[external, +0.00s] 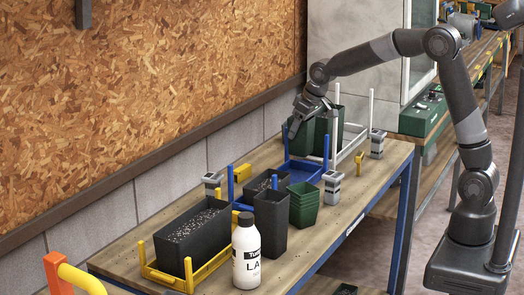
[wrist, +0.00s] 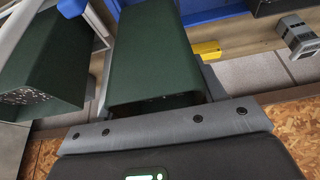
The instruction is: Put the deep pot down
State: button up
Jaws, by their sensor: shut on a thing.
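The deep pot is dark green and tall, and it shows in the external view (external: 301,138) under my gripper (external: 312,106). My gripper is shut on it near its top. The pot is over or in the blue tray (external: 304,169) at the far part of the bench. I cannot tell whether its base touches the tray. In the wrist view the deep pot (wrist: 150,45) fills the space in front of the gripper, and part of the blue tray (wrist: 215,10) shows beyond it.
A second green pot with soil (wrist: 45,65) stands close beside, in a rack with white posts (external: 371,105).

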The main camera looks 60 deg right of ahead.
aim_at(309, 123)
jog(key=v, duration=0.3)
jog(key=shift+s+a+r, duration=0.15)
jog(key=shift+s+a, duration=0.1)
jog(key=s, duration=0.1)
jog(key=s+r, duration=0.1)
jog(key=s+a, duration=0.1)
jog(key=shift+s+r, duration=0.3)
jog(key=shift+s, duration=0.1)
jog(key=shift+w+a+n, duration=0.2)
jog(key=shift+a+n, duration=0.1)
jog(key=shift+n, duration=0.1)
jog(key=w+a+f+n+g+y, duration=0.1)
jog(key=w+a+n+y, duration=0.2)
jog(key=w+n, duration=0.75)
jog(key=w+d+f+m, duration=0.1)
jog(key=w+d, duration=0.4)
jog(key=d, duration=0.4)
jog(key=w+d+f+m, duration=0.1)
jog(key=w+d, duration=0.4)
jog(key=d, duration=0.4)
notch_tip(309, 123, down, 10)
jog(key=shift+w+f, duration=0.1)
jog(key=shift+w, duration=0.1)
